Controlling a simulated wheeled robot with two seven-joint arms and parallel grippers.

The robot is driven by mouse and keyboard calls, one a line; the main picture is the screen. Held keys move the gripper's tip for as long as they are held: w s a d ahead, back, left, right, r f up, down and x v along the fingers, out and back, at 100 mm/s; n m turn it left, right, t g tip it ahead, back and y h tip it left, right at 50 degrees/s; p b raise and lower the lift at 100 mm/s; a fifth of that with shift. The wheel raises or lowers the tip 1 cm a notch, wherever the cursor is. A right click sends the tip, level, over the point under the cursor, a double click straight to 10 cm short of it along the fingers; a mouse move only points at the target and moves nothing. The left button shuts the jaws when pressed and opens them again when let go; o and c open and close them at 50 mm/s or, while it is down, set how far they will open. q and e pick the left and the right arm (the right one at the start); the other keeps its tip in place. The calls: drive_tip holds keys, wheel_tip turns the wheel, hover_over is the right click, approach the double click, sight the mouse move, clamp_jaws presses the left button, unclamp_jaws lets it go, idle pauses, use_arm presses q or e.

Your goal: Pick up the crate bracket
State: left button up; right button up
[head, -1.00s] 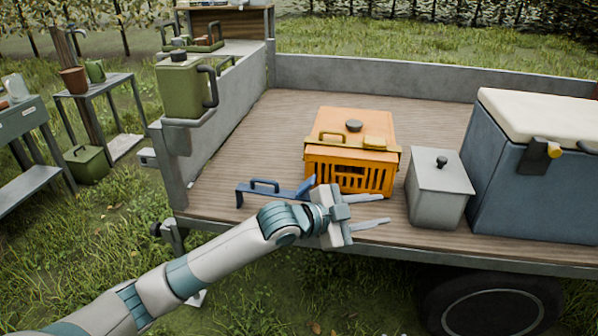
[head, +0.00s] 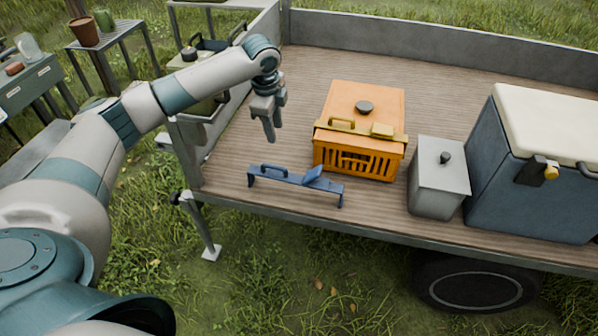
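A blue bracket (head: 290,180) with a loop handle near its left end and a raised angled piece near its right end stands on the truck bed near the front edge. A similar yellow bracket (head: 350,130) with a handle lies across the front of the orange crate (head: 336,153). My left gripper (head: 275,122) hangs above the bed, behind the blue bracket and left of the crate. Its fingers point down, look apart and hold nothing; it touches neither bracket. My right gripper is not in view.
A grey lidded box (head: 437,185) and a blue cooler (head: 510,185) with a white lid stand right of the crate. Low walls edge the bed at the left and back. The bed behind the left gripper is clear. A side table (head: 100,40) holds pots.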

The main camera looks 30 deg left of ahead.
sight(280, 170)
use_arm(q)
drive_tip(key=shift+f, duration=0.1)
